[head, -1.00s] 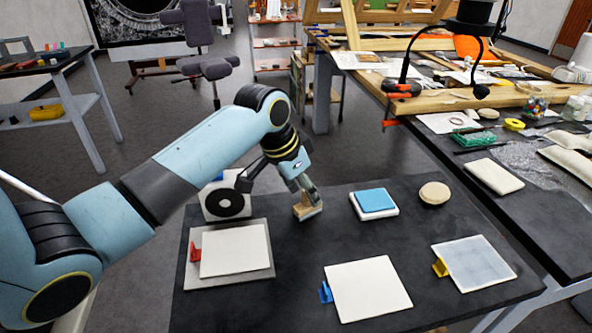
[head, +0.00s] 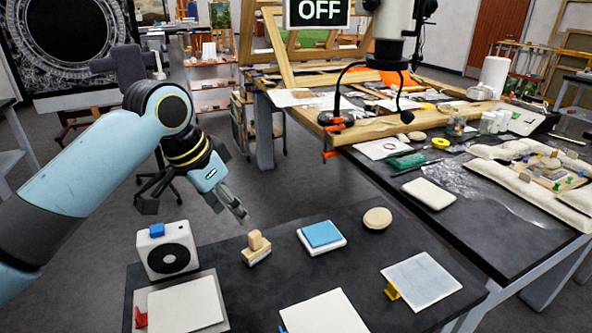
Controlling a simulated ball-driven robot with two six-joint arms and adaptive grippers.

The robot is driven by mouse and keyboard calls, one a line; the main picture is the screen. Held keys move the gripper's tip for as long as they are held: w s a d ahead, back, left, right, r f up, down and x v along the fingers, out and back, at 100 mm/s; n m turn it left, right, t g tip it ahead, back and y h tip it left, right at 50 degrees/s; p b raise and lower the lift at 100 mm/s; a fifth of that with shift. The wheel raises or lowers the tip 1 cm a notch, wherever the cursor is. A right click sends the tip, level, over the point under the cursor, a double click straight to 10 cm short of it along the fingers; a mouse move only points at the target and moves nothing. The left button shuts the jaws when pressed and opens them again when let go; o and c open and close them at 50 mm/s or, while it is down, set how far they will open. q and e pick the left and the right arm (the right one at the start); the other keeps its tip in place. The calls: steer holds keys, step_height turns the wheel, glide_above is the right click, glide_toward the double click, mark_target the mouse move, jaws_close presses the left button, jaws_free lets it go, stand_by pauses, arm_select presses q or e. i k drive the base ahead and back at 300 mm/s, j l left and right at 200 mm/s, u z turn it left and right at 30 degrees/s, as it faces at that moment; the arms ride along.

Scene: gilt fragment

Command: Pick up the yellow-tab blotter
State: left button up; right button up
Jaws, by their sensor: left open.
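The yellow-tab blotter (head: 422,279) is a pale grey-white square sheet with a yellow tab (head: 392,291) at its left corner. It lies flat at the right of the dark near table, with nothing on it. My left gripper (head: 240,212) is open and empty, above the table's far edge. It is up and left of a small wooden block with a knob (head: 256,246), apart from it, and well left of the blotter. My right gripper is not in view.
A red-tab sheet (head: 186,306) on a grey board and a blue-tabbed white sheet (head: 325,315) lie at the front. A white box with a black disc (head: 167,252), a blue-topped pad (head: 321,236) and a round tan disc (head: 377,218) stand behind. A cluttered bench adjoins at right.

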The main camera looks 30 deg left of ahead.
mark_target(419, 279)
steer(key=k+l, duration=0.8)
